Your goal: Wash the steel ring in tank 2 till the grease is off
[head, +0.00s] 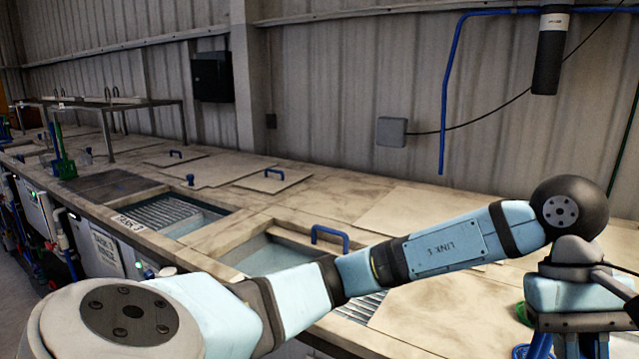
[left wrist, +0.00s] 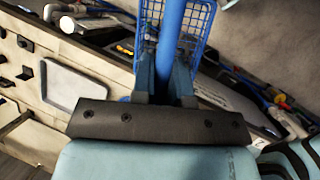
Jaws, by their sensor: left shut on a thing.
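My left gripper (left wrist: 166,75) is shut on the blue handle (left wrist: 171,30) of a blue mesh basket (left wrist: 203,28) in the left wrist view. In the head view my left arm reaches across to the right edge, where the gripper is cut off at the bottom. The steel ring is not visible in either view, and I cannot tell whether it is in the basket. An open tank (head: 262,252) with pale liquid lies behind my arm; its label is hidden, so I cannot tell its number. My right gripper is not in view.
A tank labelled TANK 3 (head: 178,213) stands open to the left, with a slatted grid inside. Lids with blue handles, such as one lid (head: 273,180), lie along the bench. A green object (head: 522,313) is near my gripper.

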